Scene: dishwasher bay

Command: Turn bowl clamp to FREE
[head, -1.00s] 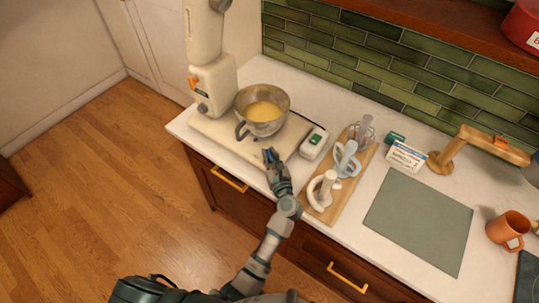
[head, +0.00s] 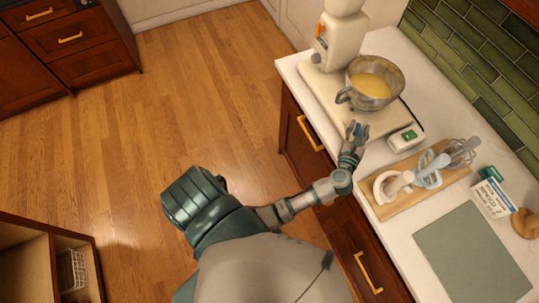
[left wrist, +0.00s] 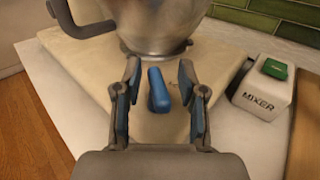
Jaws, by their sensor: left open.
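The bowl clamp is a small blue lever (left wrist: 158,91) standing on the cream mixer base (left wrist: 85,50), in front of the metal bowl's foot. My left gripper (left wrist: 160,100) is open, with one finger on each side of the lever and visible gaps between. In the head view my left gripper (head: 355,131) is at the front edge of the base, by the bowl (head: 374,84), which holds yellow batter. Faint marking beside the lever is too small to read. My right gripper is not in view.
A white switch box (left wrist: 264,88) marked MIXER, with a green switch, stands right of the base. A wooden board (head: 415,187) with several whisk-like attachments and a grey-green mat (head: 472,252) lie farther along the counter. The bowl's handle (left wrist: 75,20) sticks out on the left.

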